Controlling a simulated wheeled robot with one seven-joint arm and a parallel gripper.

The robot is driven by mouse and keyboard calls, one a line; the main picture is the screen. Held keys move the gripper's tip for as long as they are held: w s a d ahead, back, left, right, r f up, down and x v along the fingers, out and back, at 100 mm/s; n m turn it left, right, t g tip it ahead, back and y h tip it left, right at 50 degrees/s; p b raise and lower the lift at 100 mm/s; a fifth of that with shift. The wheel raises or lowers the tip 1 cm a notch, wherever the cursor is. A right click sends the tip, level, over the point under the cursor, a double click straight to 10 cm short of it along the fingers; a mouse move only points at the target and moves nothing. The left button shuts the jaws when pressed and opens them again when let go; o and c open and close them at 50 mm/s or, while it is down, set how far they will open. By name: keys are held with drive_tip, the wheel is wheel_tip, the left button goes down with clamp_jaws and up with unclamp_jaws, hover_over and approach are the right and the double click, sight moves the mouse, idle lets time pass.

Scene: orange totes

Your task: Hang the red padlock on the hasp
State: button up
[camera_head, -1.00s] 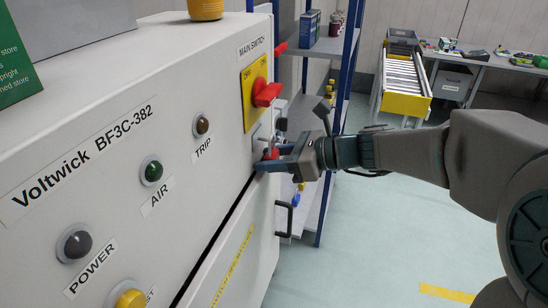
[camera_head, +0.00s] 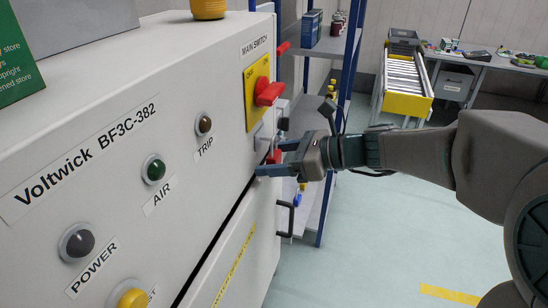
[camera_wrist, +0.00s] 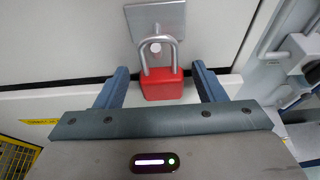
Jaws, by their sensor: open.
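The red padlock (camera_wrist: 162,84) has a grey shackle and hangs upright at the hasp (camera_wrist: 155,18), a metal plate with a round pin or staple. In the wrist view the shackle loops around that pin. Whether the shackle is latched I cannot tell. My gripper (camera_wrist: 160,72) is open, with one finger on each side of the padlock body and a visible gap on both sides. In the head view my gripper (camera_head: 270,158) is at the cabinet's edge below the red main switch, and a small part of the padlock (camera_head: 274,157) shows between the fingers.
The white cabinet (camera_head: 120,130) fills the left, with the red main switch handle (camera_head: 268,92) above my gripper and a black door handle (camera_head: 285,218) below. A blue-framed shelf (camera_head: 330,45) stands behind. The floor (camera_head: 370,240) at right is clear.

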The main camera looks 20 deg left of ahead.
drive_tip(key=w+b+v, duration=0.1)
drive_tip(key=b+v, duration=0.1)
drive_tip(key=v, duration=1.1)
drive_tip(key=s+d+f+n+t+h, duration=0.2)
drive_tip(key=s+d+f+n+h, duration=1.2)
drive_tip(key=n, duration=0.5)
drive_tip(key=shift+d+f, duration=0.8)
drive_tip(key=shift+f, duration=0.15)
idle(0.7)
